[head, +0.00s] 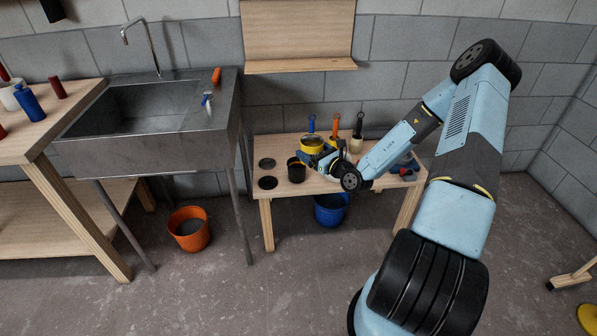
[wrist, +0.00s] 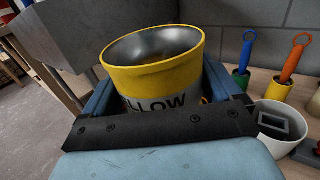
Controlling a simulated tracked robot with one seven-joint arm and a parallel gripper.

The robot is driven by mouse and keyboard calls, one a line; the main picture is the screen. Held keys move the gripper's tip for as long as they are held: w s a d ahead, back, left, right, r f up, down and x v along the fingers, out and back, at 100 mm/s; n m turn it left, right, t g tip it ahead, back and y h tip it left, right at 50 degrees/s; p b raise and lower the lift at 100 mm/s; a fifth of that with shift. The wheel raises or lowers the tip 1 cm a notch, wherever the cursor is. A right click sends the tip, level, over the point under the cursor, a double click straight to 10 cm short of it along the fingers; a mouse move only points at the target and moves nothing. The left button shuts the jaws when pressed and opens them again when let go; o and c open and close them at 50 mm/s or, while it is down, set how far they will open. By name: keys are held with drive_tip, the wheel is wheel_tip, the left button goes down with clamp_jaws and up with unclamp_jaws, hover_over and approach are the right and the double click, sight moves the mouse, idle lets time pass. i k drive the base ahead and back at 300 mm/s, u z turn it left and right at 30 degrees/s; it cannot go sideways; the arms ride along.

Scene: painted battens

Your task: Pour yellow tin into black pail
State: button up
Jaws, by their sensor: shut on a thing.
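The yellow tin (head: 312,144) is in my gripper (head: 318,156) above the low bench, and it looks close to upright. In the wrist view the tin (wrist: 150,80) has a yellow band, a pale lower band with dark letters ending "LLOW", and a bare metal inside; its contents are mostly hidden. The blue jaws of my gripper (wrist: 165,95) are shut on its two sides. The black pail (head: 296,171) stands on the bench just left of and below the tin, with its mouth open upward. The pail cannot be made out in the wrist view.
Two dark discs (head: 267,183) lie at the bench's left end. Brushes with blue (head: 311,124), orange (head: 335,124) and black (head: 357,128) handles stand behind the tin. A steel sink (head: 150,110) is left. A blue bucket (head: 331,209) and an orange bucket (head: 189,229) stand on the floor.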

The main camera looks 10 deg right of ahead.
sight(297, 170)
drive_tip(key=u, duration=0.05)
drive_tip(key=k, duration=0.2)
drive_tip(key=u, duration=0.3)
drive_tip(key=i, duration=1.5)
